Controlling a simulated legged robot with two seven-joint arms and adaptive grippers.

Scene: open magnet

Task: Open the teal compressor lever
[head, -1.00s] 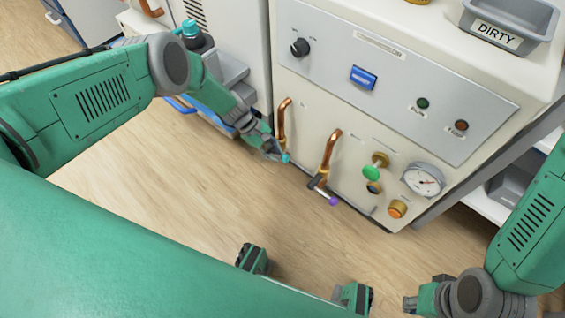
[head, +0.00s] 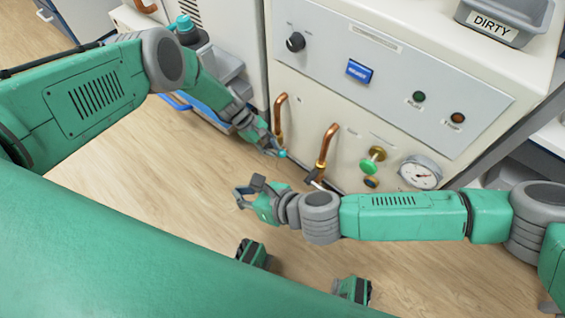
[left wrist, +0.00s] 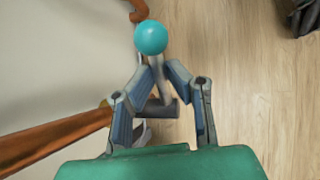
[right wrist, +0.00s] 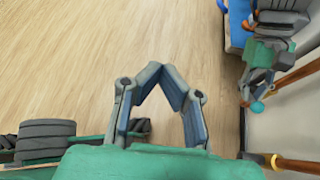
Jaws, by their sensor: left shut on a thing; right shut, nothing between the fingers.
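The teal compressor lever (head: 282,153) sticks out at the lower end of the left copper pipe on the cream machine. In the left wrist view its teal ball (left wrist: 151,38) shows beyond the fingertips, with the grey stem between them. My left gripper (head: 270,146) is shut on the stem just below the ball. The ball also shows at the right of the right wrist view (right wrist: 257,107).
My right forearm crosses in front of the machine and hides the purple-ended lever. A second copper pipe (head: 328,145), a green knob (head: 369,166) and a gauge (head: 421,172) are to the right. A grey DIRTY bin (head: 492,30) stands on top. The floor (head: 150,170) is clear.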

